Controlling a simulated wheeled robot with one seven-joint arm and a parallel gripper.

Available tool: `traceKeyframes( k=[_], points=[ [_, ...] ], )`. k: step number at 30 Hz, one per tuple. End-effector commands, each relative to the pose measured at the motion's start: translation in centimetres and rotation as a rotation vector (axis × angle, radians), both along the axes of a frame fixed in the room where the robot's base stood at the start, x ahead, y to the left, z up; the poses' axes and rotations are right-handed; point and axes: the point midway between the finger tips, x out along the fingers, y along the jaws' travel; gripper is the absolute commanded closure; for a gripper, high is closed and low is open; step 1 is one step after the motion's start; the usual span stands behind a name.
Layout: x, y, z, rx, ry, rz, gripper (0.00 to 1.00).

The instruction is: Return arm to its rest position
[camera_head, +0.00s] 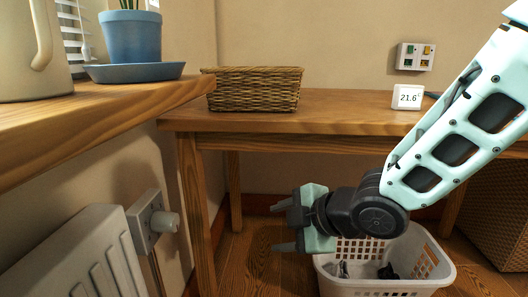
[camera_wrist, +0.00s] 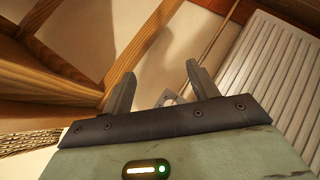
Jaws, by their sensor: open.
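My gripper (camera_head: 279,224) hangs at the end of my pale green arm, in front of the wooden table and near the upper left of the white laundry basket in the head view. Its fingers point to the left and are spread apart with nothing between them. In the wrist view my gripper (camera_wrist: 158,88) also shows two separate grey fingers with empty space between them. The arm comes in from the right edge of the head view and bends at a dark joint above the basket.
A wooden table (camera_head: 340,112) holds a wicker basket (camera_head: 254,90) and a small white display (camera_head: 407,97). A white laundry basket (camera_head: 436,272) with dark items stands on the floor.

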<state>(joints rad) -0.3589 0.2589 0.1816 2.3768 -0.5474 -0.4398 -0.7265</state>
Motion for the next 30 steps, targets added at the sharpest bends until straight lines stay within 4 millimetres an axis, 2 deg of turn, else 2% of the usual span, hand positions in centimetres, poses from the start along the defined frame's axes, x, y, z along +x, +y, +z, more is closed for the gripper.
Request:
traceKeyframes(
  k=[1, 5, 9, 18, 19, 26, 30],
  points=[
    [-1.4, -1.1, 0.6, -0.016, 0.096, -0.101, 0.41],
    [-6.0, -4.2, 0.4, -0.058, 0.369, -0.386, 0.41],
    [-11.7, -6.9, 0.4, -0.101, 0.614, -0.652, 0.41],
    [-23.2, -10.8, 1.9, -0.213, 0.984, -1.086, 0.41],
    [-22.8, -10.7, 3.2, -0.21, 0.98, -1.079, 0.41],
    [-22.6, -10.6, 8.3, -0.209, 0.973, -1.071, 0.41],
    [-22.5, -10.6, 12.3, -0.21, 0.973, -1.071, 0.41]
  ],
)
